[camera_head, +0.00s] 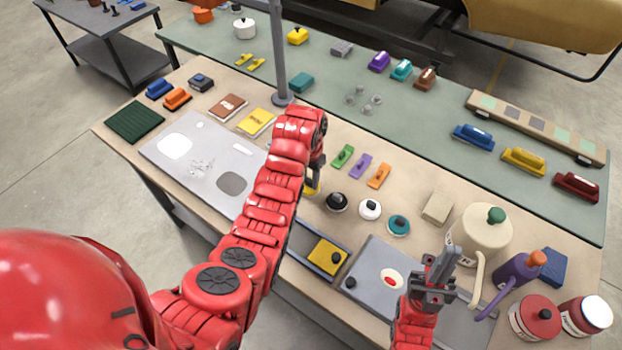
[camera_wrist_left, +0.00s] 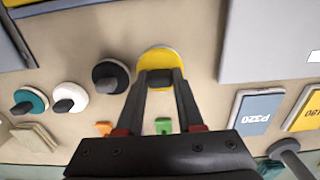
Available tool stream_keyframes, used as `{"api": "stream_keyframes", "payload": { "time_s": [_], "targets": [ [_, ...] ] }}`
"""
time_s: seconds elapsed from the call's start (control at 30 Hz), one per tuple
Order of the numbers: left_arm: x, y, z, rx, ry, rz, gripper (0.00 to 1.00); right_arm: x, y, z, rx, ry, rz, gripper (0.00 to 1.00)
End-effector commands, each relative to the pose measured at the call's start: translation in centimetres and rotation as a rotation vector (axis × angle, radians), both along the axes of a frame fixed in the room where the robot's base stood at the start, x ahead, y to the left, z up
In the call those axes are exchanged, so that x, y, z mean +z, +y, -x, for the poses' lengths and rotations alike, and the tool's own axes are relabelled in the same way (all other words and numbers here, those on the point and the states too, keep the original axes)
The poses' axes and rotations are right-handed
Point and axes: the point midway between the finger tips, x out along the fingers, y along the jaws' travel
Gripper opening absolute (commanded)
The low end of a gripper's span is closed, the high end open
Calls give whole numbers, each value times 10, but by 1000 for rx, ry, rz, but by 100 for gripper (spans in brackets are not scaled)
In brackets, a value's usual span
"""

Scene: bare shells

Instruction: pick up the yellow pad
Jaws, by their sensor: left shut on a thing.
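The yellow pad is a round disc with a dark knob; it shows in the left wrist view (camera_wrist_left: 158,55) and partly in the head view (camera_head: 311,188), where my left arm hides much of it. My left gripper (camera_wrist_left: 160,84) is shut on its knob, with one finger on each side. I cannot tell whether the pad touches the table. My right gripper (camera_head: 438,268) is over the grey panel at the front right, away from the pad; its finger gap is unclear.
A black pad (camera_head: 337,202), a white pad (camera_head: 370,209) and a teal pad (camera_head: 399,226) stand in a row to the right. Green, purple and orange handled blocks (camera_head: 360,166) lie behind. A grey post (camera_head: 280,55) rises at the table's back edge. A metal sheet (camera_head: 190,150) lies left.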

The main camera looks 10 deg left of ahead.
Motion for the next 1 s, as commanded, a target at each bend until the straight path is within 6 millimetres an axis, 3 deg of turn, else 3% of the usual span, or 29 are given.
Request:
{"api": "stream_keyframes", "payload": {
  "time_s": [0.03,0.1,0.2,0.4,0.7,1.0],
  "targets": [
    [-2,0,6,-1,-5,-1,0,-4,0,0,0,0,0,0],
    [10,0,24,-1,-1,-3,0,22,0,0,0,0,0,0],
    [16,0,48,-2,3,-3,0,47,0,0,0,0,0,0],
    [17,-1,90,-4,4,-4,0,80,0,0,0,0,0,0],
    [14,-2,130,-1,-2,-2,0,95,0,0,0,0,0,0],
    [14,-3,138,0,-1,-1,0,96,0,0,0,0,0,0]
  ]
}}
